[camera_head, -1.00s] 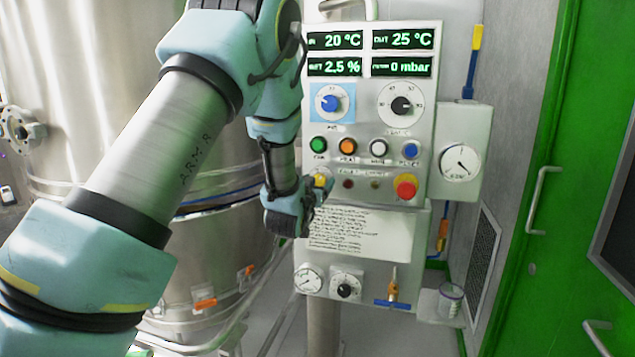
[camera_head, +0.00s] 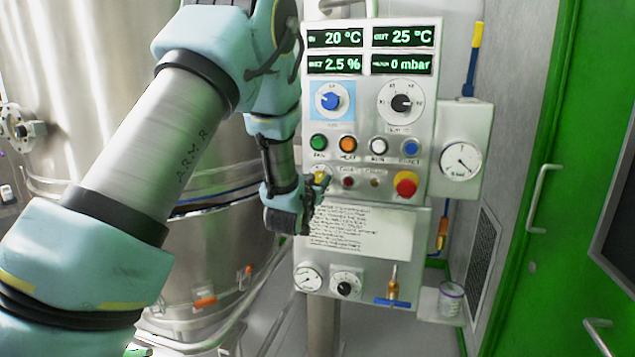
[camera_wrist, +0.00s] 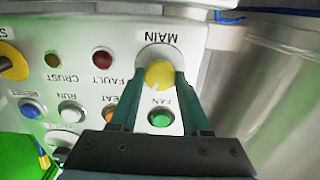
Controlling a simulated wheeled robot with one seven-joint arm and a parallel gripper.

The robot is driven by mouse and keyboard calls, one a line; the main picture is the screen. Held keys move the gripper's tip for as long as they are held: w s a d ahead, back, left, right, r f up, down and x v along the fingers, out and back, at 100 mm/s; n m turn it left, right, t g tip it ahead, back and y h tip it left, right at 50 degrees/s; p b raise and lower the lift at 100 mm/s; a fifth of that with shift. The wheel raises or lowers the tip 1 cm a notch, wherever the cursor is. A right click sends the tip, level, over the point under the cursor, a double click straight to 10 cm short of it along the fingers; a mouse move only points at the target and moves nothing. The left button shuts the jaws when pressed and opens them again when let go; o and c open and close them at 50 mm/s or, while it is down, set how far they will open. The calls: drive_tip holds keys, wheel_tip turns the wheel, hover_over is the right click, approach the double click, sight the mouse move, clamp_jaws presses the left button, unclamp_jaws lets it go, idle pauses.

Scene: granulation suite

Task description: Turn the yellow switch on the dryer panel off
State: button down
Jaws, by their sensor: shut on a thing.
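The yellow switch (camera_wrist: 159,74) sits on a round pale plate under the label MAIN, which reads upside down in the wrist view. In the head view the yellow switch (camera_head: 320,179) shows at the lower left of the dryer panel (camera_head: 427,120), partly hidden by my gripper. My gripper (camera_wrist: 160,84) is shut on the yellow switch, with one finger on each side of it. In the head view my gripper (camera_head: 318,188) reaches the panel from the left. A thin mark shows on the knob's face, pointing toward the FAN button in the wrist view.
The green FAN button (camera_head: 318,142) is close to my fingers. The red emergency knob (camera_head: 405,184) is further right on the panel. A large steel vessel (camera_head: 100,130) stands at left, and a green door (camera_head: 560,150) at right.

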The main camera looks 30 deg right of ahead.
drive_tip(key=shift+f+n+b, duration=0.15)
drive_tip(key=shift+n+b, duration=0.15)
drive_tip(key=shift+b, duration=0.05)
drive_tip(key=n+b, duration=0.1)
drive_tip(key=b, duration=0.2)
drive_tip(key=shift+f+n, duration=0.15)
drive_tip(key=shift+n, duration=0.25)
drive_tip(key=n+b, duration=0.3)
drive_tip(key=b, duration=0.2)
drive_tip(key=shift+w+a+n+b, duration=0.1)
drive_tip(key=shift+n+b, duration=0.2)
drive_tip(key=n+b, duration=0.2)
drive_tip(key=b, duration=0.1)
drive_tip(key=shift+n, duration=0.3)
drive_tip(key=n+b, duration=0.3)
drive_tip(key=shift+r, duration=0.25)
drive_tip(key=shift+c, duration=1.8)
unclamp_jaws()
